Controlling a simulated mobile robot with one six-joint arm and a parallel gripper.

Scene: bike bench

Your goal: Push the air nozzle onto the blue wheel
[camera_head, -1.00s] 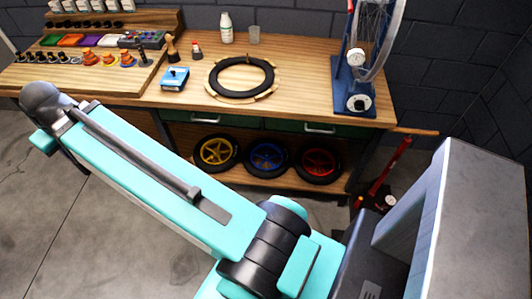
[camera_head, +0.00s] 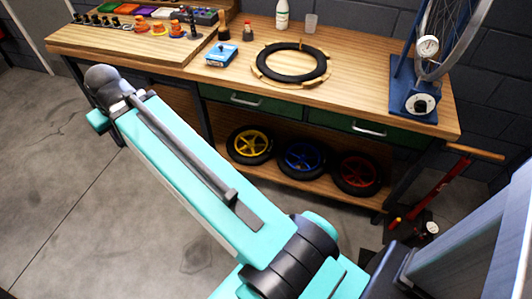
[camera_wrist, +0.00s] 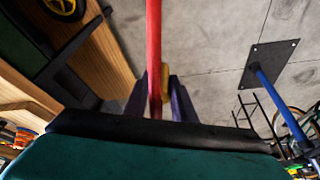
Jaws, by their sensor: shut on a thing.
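The blue wheel (camera_head: 303,157), a black tyre with a blue hub and spokes, leans on the low shelf under the bench. It stands between a yellow wheel (camera_head: 251,144) and a red wheel (camera_head: 358,173). In the wrist view my gripper (camera_wrist: 158,100) has its dark fingers on either side of a red hose-like length (camera_wrist: 154,45) and a small yellowish piece (camera_wrist: 165,82). It is shut on this, which seems to be the air nozzle; its tip is not clear. My gripper is outside the head view. The blue wheel is not seen in the wrist view.
The wooden bench (camera_head: 375,105) has green drawers above the shelf. A red floor pump (camera_head: 440,190) stands at the right end. A blue truing stand (camera_head: 405,95) and a tyre ring (camera_head: 291,62) are on top. Open concrete floor (camera_head: 70,170) lies at left.

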